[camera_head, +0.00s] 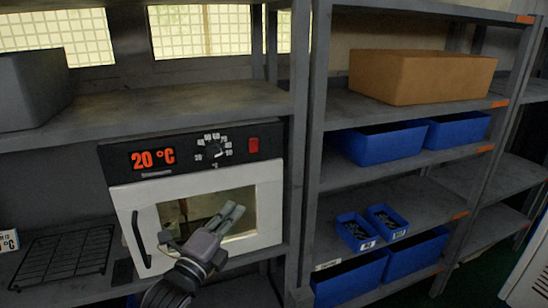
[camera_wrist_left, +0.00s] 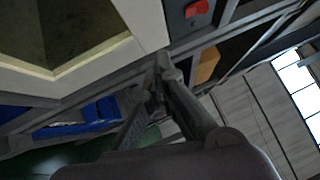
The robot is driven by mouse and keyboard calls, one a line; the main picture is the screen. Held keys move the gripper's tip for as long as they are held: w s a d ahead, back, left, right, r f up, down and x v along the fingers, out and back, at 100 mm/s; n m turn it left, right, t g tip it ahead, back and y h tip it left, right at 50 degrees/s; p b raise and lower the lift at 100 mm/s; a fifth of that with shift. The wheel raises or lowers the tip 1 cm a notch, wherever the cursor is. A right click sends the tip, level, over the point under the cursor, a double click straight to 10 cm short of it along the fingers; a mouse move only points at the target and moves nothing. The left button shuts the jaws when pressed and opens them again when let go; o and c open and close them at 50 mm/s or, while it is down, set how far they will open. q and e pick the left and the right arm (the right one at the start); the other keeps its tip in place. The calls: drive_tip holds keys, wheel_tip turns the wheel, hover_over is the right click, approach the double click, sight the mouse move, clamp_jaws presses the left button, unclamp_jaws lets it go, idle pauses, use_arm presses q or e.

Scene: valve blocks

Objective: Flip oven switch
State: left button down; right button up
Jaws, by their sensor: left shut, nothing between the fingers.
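The oven (camera_head: 125,200) stands on the left shelf with a white-framed, windowed door that looks shut. Its black panel carries a red switch (camera_head: 253,145) at the right end, a dial (camera_head: 213,149) and a display reading 20 °C. The red switch also shows at the top of the left wrist view (camera_wrist_left: 196,8). My left gripper (camera_head: 234,211) is shut and empty in front of the door window, below the switch and a little left of it. Its fingertips point up and right, apart from the switch. In the left wrist view the fingertips (camera_wrist_left: 160,62) meet. My right gripper is not in view.
A black handle (camera_head: 140,243) sticks out at the door's left side. A grey upright (camera_head: 299,150) stands right of the oven, and a shelf (camera_head: 200,105) runs above it. A wire rack (camera_head: 65,258) lies left. Blue bins (camera_head: 380,143) and a cardboard box (camera_head: 420,77) fill the right shelves.

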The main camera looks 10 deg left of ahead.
sight(254, 154)
use_arm(q)
wheel_tip(254, 154, up, 6)
drive_tip(key=s+d+m+t+h, duration=0.1)
drive_tip(key=d+m, duration=0.1)
drive_tip(key=shift+s+f, duration=0.15)
drive_tip(key=shift+s, duration=0.2)
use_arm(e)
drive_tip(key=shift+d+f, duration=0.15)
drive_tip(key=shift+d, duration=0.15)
use_arm(q)
drive_tip(key=shift+a+r+p+x, duration=0.15)
drive_tip(key=shift+a+p+x, duration=0.45)
drive_tip(key=shift+x, duration=1.55)
drive_tip(key=shift+a+r+p+x, duration=0.2)
drive_tip(key=shift+p+x, duration=0.85)
drive_tip(key=shift+x, duration=1.1)
drive_tip(key=shift+a+r+p+x, duration=0.1)
drive_tip(key=shift+a+p+x, duration=0.55)
drive_tip(key=shift+x, duration=1.5)
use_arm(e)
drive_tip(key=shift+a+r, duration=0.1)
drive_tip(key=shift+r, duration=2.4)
use_arm(q)
drive_tip(key=shift+w+d, duration=0.1)
drive_tip(key=shift+d, duration=0.15)
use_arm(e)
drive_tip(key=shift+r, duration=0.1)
